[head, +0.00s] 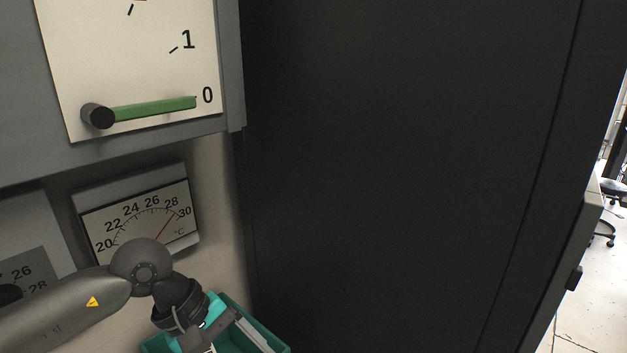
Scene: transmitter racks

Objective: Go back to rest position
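My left arm comes in from the lower left and bends down at the wrist. My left gripper (208,340) is at the bottom edge of the head view, in front of a teal bin. Its fingertips are cut off or hidden, so I cannot tell if it is open or shut, or if it holds anything. My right gripper is not in view. A large dial panel (150,60) at the upper left has a green pointer (155,108) on a black knob (98,116), pointing at 0. Below it is a thermometer gauge (140,222) with its red needle between 28 and 30.
The teal bin (274,341) is low beside the wall, partly covered by my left gripper. A tall black cabinet (400,170) fills the middle and right. Another gauge panel (28,270) is at the left edge. Pale open floor (585,310) shows at the far right.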

